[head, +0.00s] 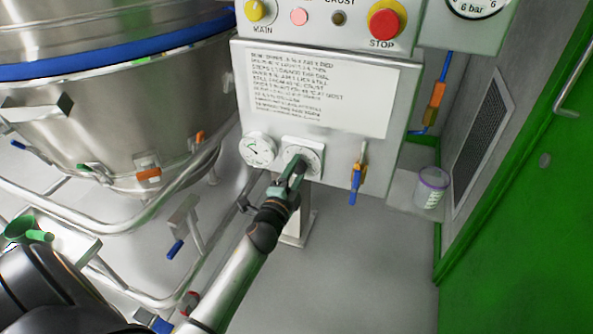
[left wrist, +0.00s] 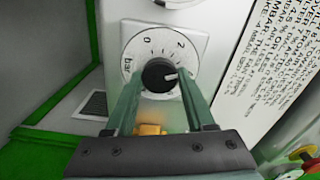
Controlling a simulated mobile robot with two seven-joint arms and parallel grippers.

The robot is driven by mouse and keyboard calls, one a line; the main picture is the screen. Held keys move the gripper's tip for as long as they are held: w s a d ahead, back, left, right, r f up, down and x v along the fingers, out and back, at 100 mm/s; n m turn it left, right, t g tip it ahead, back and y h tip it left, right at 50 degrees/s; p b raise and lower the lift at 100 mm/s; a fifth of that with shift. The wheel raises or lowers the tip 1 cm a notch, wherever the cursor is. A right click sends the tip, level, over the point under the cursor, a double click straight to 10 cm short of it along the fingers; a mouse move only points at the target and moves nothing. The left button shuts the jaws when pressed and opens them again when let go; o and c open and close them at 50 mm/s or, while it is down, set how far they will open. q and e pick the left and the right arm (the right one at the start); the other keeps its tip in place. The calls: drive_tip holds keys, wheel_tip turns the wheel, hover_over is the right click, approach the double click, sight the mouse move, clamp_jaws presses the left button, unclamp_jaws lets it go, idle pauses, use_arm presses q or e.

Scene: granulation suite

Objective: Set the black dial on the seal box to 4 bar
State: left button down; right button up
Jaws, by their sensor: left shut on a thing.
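The black dial (left wrist: 158,74) sits on a round white scale marked 0, 2 and bar in the left wrist view. Its white pointer mark points to the right, past the 2 clockwise. My left gripper (left wrist: 159,80) has one finger on each side of the dial and is shut on it. The right finger hides the scale there, so the figure at the pointer cannot be read. In the head view my left gripper (head: 294,178) covers the dial, on a square white plate (head: 316,148) low on the seal box (head: 235,75). My right gripper is not in view.
A small gauge (head: 257,149) sits just left of the dial. A blue-handled valve (head: 357,175) hangs to its right. A red stop button (head: 384,23) and yellow knob (head: 257,10) are above. A steel vessel (head: 120,110) with pipes stands left. A white tub (head: 431,188) stands right.

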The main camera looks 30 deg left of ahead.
use_arm(q)
drive_tip(key=shift+r+m, duration=0.1)
drive_tip(key=shift+m, duration=2.1)
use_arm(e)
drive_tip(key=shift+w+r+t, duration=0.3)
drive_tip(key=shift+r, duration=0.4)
use_arm(q)
drive_tip(key=shift+w, duration=0.1)
drive_tip(key=shift+c, duration=1.3)
unclamp_jaws()
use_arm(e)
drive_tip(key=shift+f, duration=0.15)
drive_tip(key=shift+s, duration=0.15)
